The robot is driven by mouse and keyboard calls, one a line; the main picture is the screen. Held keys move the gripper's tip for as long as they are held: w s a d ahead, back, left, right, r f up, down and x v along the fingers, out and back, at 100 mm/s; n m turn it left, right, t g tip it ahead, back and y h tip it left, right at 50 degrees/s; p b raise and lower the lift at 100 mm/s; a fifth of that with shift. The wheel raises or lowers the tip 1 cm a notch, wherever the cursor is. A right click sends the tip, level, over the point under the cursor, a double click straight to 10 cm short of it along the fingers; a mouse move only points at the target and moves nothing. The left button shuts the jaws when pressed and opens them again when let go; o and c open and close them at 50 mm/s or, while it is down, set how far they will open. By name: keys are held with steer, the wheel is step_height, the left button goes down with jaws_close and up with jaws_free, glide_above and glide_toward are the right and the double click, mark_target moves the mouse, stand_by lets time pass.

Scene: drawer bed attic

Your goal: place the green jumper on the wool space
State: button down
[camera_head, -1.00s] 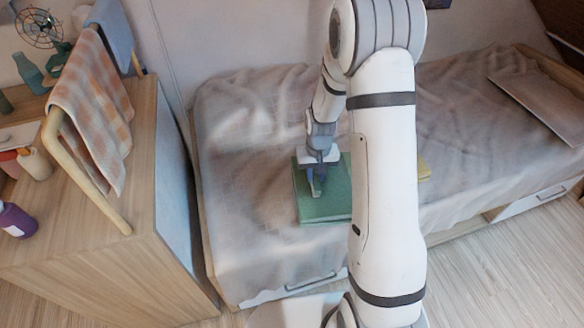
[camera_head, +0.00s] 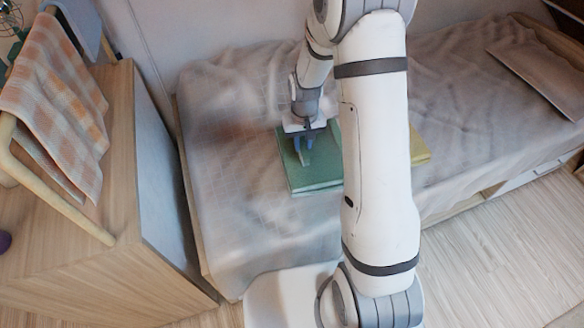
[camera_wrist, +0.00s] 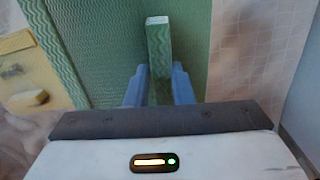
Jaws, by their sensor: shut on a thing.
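The green jumper (camera_head: 317,178) is a flat, folded, knitted block on the bed, left of my forearm, which hides part of it. In the wrist view the green knit (camera_wrist: 95,50) fills much of the upper picture. A green upright tab (camera_wrist: 158,42) stands on it. My gripper (camera_head: 304,150) points down over the jumper, and its blue fingers (camera_wrist: 159,88) are shut on the tab. I cannot tell whether the jumper is clear of the cover. No place marked as the wool space can be made out.
A yellow folded thing (camera_head: 418,148) lies right of the jumper, partly hidden; its tab shows in the wrist view (camera_wrist: 28,98). The bed (camera_head: 225,215) has a rumpled cover. A drawer front (camera_head: 525,178) shows under its right side. A wooden cabinet (camera_head: 150,270) stands left, with a checked cloth (camera_head: 62,100).

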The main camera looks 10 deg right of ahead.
mark_target(292, 152)
steer(key=a+b, duration=0.1)
steer(key=a+n+b, duration=0.1)
steer(key=f+b, duration=0.1)
steer(key=shift+w+a, duration=0.3)
steer(key=shift+a, duration=0.1)
steer(key=shift+a+f+n, duration=0.1)
steer(key=shift+f+n, duration=0.2)
steer(key=shift+f, duration=4.45)
steer(key=shift+f+b, duration=0.15)
steer(key=shift+b, duration=0.2)
steer(key=c, duration=1.3)
jaws_free()
steer(key=shift+o, duration=0.2)
